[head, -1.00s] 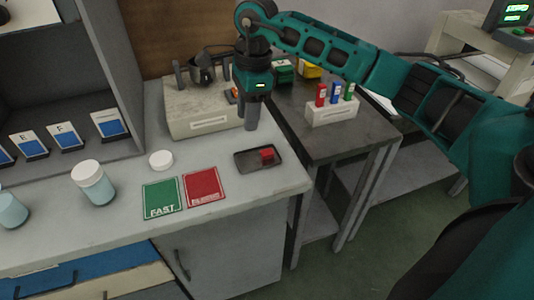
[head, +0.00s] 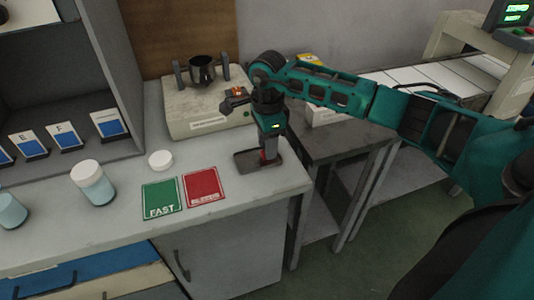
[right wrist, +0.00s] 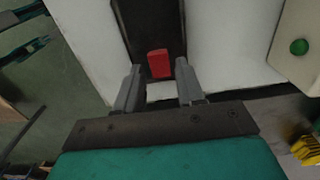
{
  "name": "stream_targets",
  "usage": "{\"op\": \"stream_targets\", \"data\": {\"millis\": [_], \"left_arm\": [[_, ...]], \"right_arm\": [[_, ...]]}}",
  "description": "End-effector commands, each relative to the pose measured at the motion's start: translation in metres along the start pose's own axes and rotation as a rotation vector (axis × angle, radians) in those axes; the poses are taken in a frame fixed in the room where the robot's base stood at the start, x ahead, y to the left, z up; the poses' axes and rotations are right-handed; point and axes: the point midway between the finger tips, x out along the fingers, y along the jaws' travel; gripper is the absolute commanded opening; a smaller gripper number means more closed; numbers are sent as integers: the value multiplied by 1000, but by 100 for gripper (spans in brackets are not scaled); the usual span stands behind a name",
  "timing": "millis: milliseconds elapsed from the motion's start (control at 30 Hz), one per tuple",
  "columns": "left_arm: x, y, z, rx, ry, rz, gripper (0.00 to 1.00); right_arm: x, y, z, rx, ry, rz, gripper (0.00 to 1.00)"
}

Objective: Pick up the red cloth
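The red cloth, a small folded red block, lies in a dark shallow tray (head: 244,163) on the counter. In the right wrist view the red cloth (right wrist: 159,63) shows between and just beyond my fingertips, with gaps on both sides. My right gripper (head: 268,155) points down over the tray's right part and mostly hides the cloth in the head view. In the right wrist view the two fingers of the right gripper (right wrist: 160,75) are apart and hold nothing. My left gripper is in neither view.
A beige machine (head: 208,118) with a dark cup stands behind the tray. Green (head: 161,198) and red (head: 202,187) mats lie to the left, near a white lid (head: 160,160) and a white-capped jar (head: 93,182). The counter's right edge is close to the tray.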

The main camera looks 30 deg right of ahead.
Motion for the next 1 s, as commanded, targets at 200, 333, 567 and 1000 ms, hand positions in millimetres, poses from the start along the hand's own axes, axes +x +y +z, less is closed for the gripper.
{"op": "stream_targets", "data": {"millis": [200, 333, 567, 1000], "left_arm": [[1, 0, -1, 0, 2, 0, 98], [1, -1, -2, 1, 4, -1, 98], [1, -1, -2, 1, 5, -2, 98], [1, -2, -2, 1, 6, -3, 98]], "right_arm": [[14, 0, 1, -1, -2, -1, 38], [14, 0, 1, -1, -2, -1, 38], [14, 0, 1, -1, -2, -1, 19], [14, 0, 1, -1, -2, -1, 0]]}}
